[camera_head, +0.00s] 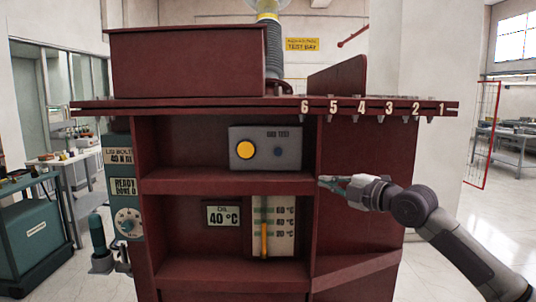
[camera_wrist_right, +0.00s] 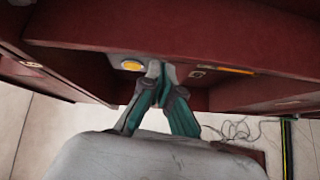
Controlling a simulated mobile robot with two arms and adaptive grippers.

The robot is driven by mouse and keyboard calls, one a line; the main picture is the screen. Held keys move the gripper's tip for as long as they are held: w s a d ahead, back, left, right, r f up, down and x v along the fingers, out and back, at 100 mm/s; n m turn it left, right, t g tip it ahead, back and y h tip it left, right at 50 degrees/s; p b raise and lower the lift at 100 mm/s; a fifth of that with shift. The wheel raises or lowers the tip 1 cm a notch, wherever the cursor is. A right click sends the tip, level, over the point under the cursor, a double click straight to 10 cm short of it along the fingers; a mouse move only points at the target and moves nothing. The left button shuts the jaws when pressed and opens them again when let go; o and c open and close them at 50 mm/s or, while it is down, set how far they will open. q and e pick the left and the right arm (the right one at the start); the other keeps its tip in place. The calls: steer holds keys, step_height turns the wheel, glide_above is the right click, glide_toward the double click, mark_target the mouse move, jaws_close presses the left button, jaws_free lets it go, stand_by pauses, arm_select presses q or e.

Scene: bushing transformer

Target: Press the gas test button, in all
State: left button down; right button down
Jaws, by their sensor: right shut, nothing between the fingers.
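The grey gas test box (camera_head: 265,148) sits in the upper bay of the dark red cabinet (camera_head: 228,187). Its front has a large round yellow button (camera_head: 245,149), a small dark round button (camera_head: 278,152) and a blurred label above. My right gripper (camera_head: 322,182) is shut and empty, below and to the right of the box, near the right end of the shelf edge, with its fingers pointing left. In the right wrist view, the shut teal fingers (camera_wrist_right: 161,70) overlap part of the grey box, beside the yellow button (camera_wrist_right: 132,65). Contact cannot be told.
A shelf divides the bays; below are an oil display reading 40 °C (camera_head: 223,215) and a gauge with a yellow column (camera_head: 264,230). A numbered ledge (camera_head: 390,107) overhangs on top. A green panel with a dial (camera_head: 127,222) is at left. Floor at right is clear.

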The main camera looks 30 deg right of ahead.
steer(key=a+r+n, duration=0.1)
steer(key=a+r+n+y, duration=0.1)
steer(key=a+r, duration=0.1)
steer(key=s+a+r+n, duration=0.1)
steer(key=r, duration=0.1)
steer(key=shift+a+r+y, duration=0.1)
steer(key=shift+a+y, duration=0.25)
steer(key=shift+y, duration=0.05)
steer(key=p, duration=0.9)
glide_toward(274, 152)
steer(key=w+a, duration=0.3)
steer(key=a, duration=0.1)
steer(key=shift+w+d+r+p, duration=0.2)
steer(key=shift+w+d+p, duration=0.45)
steer(key=shift+w, duration=0.4)
steer(key=shift+w+d+f, duration=0.1)
steer(key=shift+w+d, duration=0.25)
steer(key=shift+d, duration=0.1)
steer(key=shift+w+f, duration=0.1)
